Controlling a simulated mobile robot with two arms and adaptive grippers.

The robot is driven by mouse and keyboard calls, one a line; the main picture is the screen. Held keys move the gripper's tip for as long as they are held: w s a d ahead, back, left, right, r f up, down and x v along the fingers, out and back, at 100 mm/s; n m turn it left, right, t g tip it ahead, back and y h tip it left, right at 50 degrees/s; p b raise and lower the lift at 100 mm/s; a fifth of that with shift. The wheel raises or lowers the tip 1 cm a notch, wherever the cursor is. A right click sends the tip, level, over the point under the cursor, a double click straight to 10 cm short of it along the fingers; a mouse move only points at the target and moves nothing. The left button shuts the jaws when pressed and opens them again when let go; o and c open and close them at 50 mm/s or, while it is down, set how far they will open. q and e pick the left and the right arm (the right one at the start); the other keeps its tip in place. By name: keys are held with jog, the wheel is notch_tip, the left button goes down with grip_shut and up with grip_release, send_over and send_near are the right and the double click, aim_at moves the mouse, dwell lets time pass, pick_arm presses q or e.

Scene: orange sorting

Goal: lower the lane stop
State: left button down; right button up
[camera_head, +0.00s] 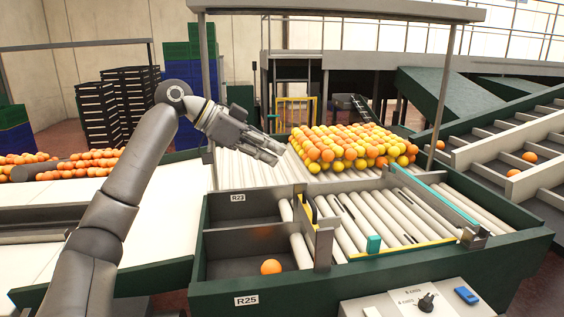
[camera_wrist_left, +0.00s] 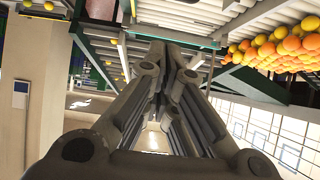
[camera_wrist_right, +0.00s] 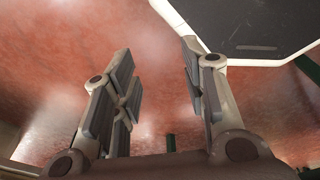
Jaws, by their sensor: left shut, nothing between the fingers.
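A teal block (camera_head: 374,244) sits by the lane's near yellow edge, right of the plate. My left gripper (camera_head: 277,151) is shut and empty, above and behind the bins, left of the heap of fruit and apart from the plate. Its closed fingers also show in the left wrist view (camera_wrist_left: 170,55). My right gripper (camera_wrist_right: 160,70) is open and empty over reddish floor; it is out of the head view.
A heap of oranges and yellow fruit (camera_head: 350,147) lies on the rollers behind the lane. One orange (camera_head: 271,267) lies in the near bin, marked R25. A control box (camera_head: 410,300) with a knob and blue switch stands at front. A post (camera_head: 445,85) rises at right.

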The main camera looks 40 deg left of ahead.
pick_arm(q)
jog(key=w+d+f+p, duration=0.1)
jog(key=w+d+f, duration=0.1)
jog(key=d, duration=0.1)
pick_arm(e)
jog(key=s+d+r+p, duration=0.2)
jog(key=s+r, duration=0.1)
jog(key=s, duration=0.1)
pick_arm(q)
send_over(307, 217)
notch_tip(307, 217, down, 6)
jog(key=f+b, duration=0.1)
jog(key=f, duration=0.2)
jog(key=f+b, duration=0.2)
jog(key=f, duration=0.1)
jog(key=a+f+b, duration=0.1)
jog(key=f+b, duration=0.1)
jog(key=f, duration=0.1)
jog(key=shift+s+f, duration=0.2)
jog(key=shift+d+r, duration=0.1)
pick_arm(e)
jog(key=f, duration=0.1)
jog(key=w+f, duration=0.1)
jog(key=f, duration=0.2)
jog(key=shift+w+a+f, duration=0.25)
jog(key=shift+a+f, duration=0.1)
jog(key=shift+a, duration=0.2)
